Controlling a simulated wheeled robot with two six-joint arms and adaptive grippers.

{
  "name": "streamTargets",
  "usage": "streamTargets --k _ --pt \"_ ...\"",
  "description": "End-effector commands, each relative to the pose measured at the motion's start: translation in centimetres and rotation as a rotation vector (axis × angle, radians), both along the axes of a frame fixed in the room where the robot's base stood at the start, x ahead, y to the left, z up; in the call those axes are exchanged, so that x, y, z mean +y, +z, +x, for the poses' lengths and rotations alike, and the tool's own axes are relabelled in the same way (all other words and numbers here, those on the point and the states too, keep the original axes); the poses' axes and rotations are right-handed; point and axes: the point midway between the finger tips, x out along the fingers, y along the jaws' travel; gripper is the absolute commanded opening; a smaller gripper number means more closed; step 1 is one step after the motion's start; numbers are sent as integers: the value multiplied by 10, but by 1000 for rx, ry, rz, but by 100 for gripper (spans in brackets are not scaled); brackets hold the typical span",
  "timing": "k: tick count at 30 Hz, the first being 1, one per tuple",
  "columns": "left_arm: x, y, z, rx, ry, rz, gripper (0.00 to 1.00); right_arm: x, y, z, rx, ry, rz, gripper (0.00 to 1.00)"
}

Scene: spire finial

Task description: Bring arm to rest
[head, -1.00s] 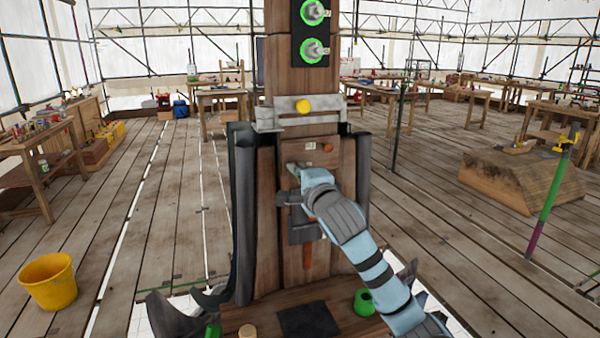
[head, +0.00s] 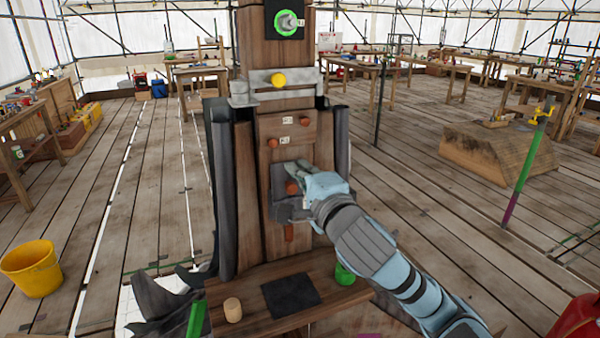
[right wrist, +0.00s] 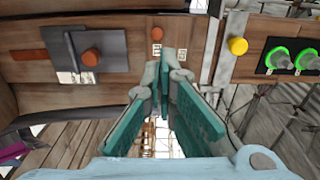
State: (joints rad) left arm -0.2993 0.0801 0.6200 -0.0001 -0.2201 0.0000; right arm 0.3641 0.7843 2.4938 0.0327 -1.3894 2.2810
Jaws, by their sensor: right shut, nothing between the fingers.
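My right gripper (head: 294,170) is in front of the wooden post (head: 262,205) in the head view, its arm coming in from the lower right. Its fingers are together with nothing between them. It covers part of a grey metal plate (head: 288,208) on the post. In the right wrist view the closed fingers (right wrist: 167,60) point towards the post, near small white labels. I cannot tell whether they touch the wood. My left gripper is not in view.
Orange pegs (head: 272,143) and a yellow knob (head: 278,80) stick out of the post. Its ledge holds a black mat (head: 290,294), a cork-coloured peg (head: 232,309) and a green cup (head: 344,273). A yellow bucket (head: 32,268) stands at left.

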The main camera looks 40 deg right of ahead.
Motion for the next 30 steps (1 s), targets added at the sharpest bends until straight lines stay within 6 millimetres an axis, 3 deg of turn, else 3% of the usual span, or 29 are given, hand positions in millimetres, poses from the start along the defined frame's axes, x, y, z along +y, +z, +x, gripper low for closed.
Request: streamTargets --k 13,16,17,19,22,25,27,30 --pt "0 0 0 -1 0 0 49 1 0 1 0 2 1 0" --pt "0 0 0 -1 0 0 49 3 -15 2 46 6 -34 0" --pt "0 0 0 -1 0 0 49 5 -26 1 84 10 -64 0" --pt "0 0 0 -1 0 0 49 12 -68 -2 219 32 -175 0" --pt "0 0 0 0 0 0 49 29 -158 -23 511 128 -424 0" --pt "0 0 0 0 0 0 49 50 -246 -65 796 310 -694 0" --pt "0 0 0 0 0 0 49 64 -292 -99 943 456 -851 0" --pt "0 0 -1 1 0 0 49 82 -342 -149 1094 679 -1034 0"
